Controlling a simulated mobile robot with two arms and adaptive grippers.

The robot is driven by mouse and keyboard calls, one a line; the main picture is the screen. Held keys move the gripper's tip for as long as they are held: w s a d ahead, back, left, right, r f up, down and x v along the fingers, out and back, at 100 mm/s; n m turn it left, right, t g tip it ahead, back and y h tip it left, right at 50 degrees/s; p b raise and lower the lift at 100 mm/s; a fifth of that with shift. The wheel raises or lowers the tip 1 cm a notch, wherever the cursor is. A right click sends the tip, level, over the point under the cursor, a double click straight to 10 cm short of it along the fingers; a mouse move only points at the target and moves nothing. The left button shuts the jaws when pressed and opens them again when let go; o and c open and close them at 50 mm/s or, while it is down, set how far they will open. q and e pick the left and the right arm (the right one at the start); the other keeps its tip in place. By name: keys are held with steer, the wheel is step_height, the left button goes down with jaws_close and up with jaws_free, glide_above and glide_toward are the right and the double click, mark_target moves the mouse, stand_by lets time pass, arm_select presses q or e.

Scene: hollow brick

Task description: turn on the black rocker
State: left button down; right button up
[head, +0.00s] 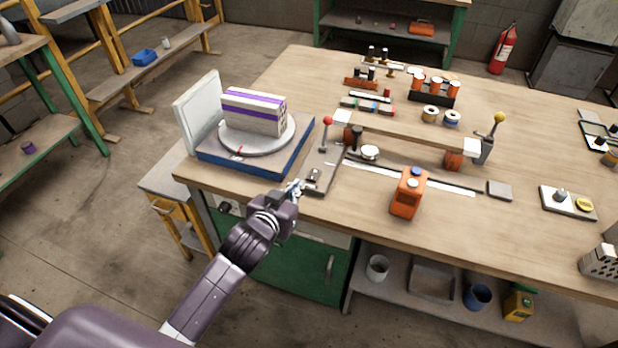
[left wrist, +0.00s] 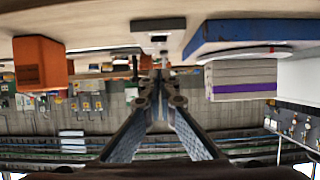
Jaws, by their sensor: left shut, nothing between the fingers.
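The small black rocker (head: 314,175) sits on the near end of a grey-brown plate (head: 319,186) at the front edge of the bench. My left gripper (head: 297,187) is shut and empty, with its fingertips just left of the rocker and close to it. The head view does not show clearly whether they touch. In the left wrist view, which is upside down, my left fingers (left wrist: 160,84) meet at the tips, and the plate (left wrist: 158,24) shows beyond them. The rocker's position is too small to tell. My right gripper is not in view.
A red-knobbed lever (head: 327,121) stands farther back on the plate. Left of it, a striped brick (head: 254,111) rests on a round turntable over a blue base (head: 219,161). An orange block (head: 408,193) stands to the right. Bare bench lies between plate and orange block.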

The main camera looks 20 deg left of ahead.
arm_select(q)
step_height(320, 180, up, 2)
steer(key=shift+w, duration=0.1)
steer(key=p, duration=0.1)
glide_above(310, 186)
steer(key=f, duration=0.3)
steer(key=shift+w+f, duration=0.35)
steer(key=shift+f, duration=0.05)
steer(key=f, duration=0.2)
steer(key=shift+s+f, duration=0.25)
steer(key=shift+f, duration=0.1)
steer(key=shift+s+f, duration=0.15)
steer(key=shift+f, duration=0.45)
